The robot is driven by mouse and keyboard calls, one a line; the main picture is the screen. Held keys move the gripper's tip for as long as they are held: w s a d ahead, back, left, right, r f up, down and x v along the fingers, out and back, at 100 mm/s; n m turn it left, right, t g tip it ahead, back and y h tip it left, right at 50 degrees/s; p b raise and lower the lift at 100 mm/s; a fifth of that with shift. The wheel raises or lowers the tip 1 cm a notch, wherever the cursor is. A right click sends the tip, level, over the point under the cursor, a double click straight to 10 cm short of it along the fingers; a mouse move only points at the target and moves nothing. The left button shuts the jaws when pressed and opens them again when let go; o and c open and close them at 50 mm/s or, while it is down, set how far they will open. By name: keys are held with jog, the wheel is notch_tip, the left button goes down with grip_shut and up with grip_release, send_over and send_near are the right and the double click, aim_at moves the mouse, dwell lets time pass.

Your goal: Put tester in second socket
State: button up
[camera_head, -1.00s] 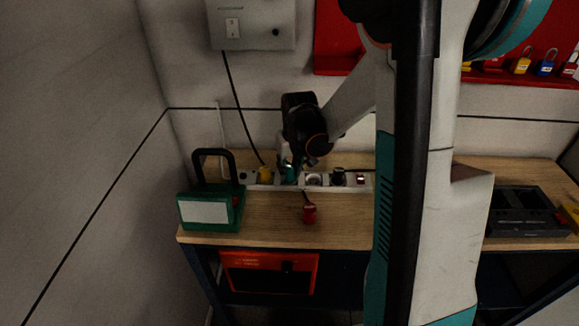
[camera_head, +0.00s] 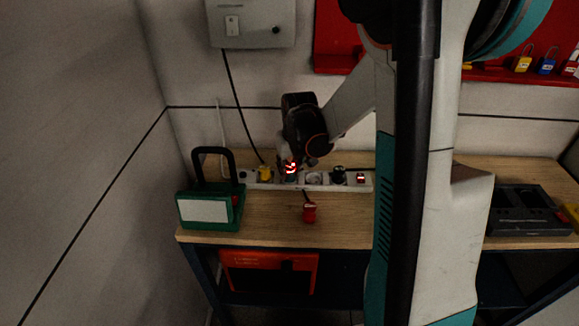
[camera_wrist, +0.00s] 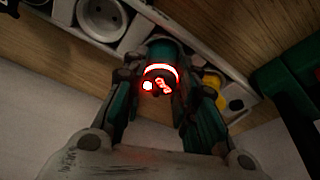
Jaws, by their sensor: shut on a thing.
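The tester (camera_head: 291,177) is a teal cylinder with a glowing red ring and a red sign, which also show in the wrist view (camera_wrist: 160,76). My gripper (camera_head: 291,168) is shut on it from above, with one finger on each side in the wrist view (camera_wrist: 161,84). The tester stands at the second socket from the left of the white power strip (camera_head: 326,187), between a yellow plug (camera_head: 265,173) and an empty round socket (camera_head: 314,178). Its lower end and the socket under it are hidden.
A black plug (camera_head: 338,174) and a red lit switch (camera_head: 360,177) are farther right on the strip. A green box with a black handle (camera_head: 208,209) stands at the left. A red tag-like object (camera_head: 309,213) lies in front of the strip on the wooden bench (camera_head: 265,223).

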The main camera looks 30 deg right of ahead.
jog(key=shift+f, duration=0.3)
jog(key=o, duration=0.8)
jog(key=shift+r, duration=0.1)
jog(key=p+v, duration=0.7)
jog(key=v, duration=0.4)
jog(key=shift+a, duration=0.15)
dwell(0.5)
